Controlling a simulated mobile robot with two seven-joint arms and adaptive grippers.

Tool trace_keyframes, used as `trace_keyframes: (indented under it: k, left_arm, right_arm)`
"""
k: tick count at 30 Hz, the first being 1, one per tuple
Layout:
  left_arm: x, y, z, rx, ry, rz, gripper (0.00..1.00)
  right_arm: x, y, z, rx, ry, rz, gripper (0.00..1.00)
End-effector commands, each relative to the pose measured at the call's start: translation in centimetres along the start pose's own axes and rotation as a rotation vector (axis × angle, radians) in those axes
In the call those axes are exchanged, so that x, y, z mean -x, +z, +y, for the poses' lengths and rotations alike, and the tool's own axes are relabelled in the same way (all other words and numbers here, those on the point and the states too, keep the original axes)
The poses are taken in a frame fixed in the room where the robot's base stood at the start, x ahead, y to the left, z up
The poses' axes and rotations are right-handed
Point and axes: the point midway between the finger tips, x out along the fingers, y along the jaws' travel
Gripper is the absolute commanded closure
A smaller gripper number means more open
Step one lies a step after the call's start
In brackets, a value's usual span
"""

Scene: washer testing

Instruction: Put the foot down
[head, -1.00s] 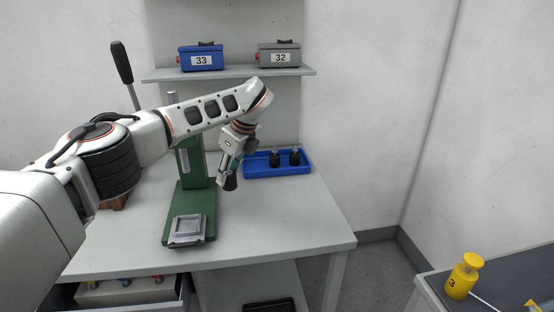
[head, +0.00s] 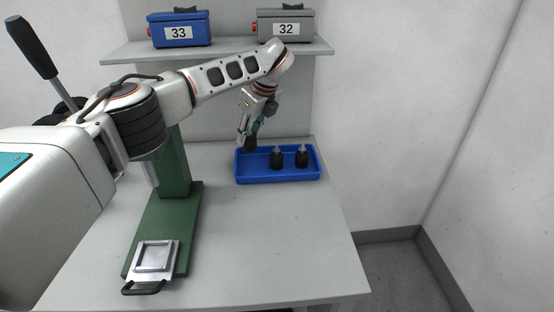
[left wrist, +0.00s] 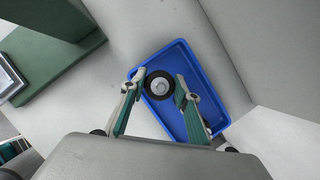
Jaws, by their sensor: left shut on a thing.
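My left gripper (head: 247,134) is shut on a black rubber foot (head: 250,144) with a metal stud. It holds the foot at the left end of the blue tray (head: 262,181). In the left wrist view the held foot (left wrist: 159,87) sits between the fingertips, with the blue tray (left wrist: 187,60) behind it. I cannot tell whether the foot touches the tray floor. Two more feet, one (head: 277,158) in the middle and one (head: 301,156) at the right, stand upright in the tray. My right gripper is not in view.
A green stand (head: 160,222) with a metal plate (head: 154,257) is left of the tray. The white table (head: 265,240) is clear in front of the tray. A shelf above carries a blue box 33 (head: 180,31) and a grey box 32 (head: 286,26).

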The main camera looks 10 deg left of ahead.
Motion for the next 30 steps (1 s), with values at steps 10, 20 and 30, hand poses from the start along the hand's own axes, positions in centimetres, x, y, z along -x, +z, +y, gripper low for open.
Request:
trace_keyframes:
  k: [10, 20, 30]
  left_arm:
    - [-5.0, -2.1, 0.1, 0.000, 0.002, 0.002, 0.93]
    - [-7.9, -3.4, 0.1, -0.001, 0.003, 0.002, 0.93]
    - [-9.1, -3.8, 0.0, 0.000, 0.001, 0.000, 0.93]
  right_arm:
    - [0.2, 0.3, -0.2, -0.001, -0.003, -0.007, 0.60]
    - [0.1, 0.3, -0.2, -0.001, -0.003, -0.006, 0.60]
    - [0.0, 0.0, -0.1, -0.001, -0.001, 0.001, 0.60]
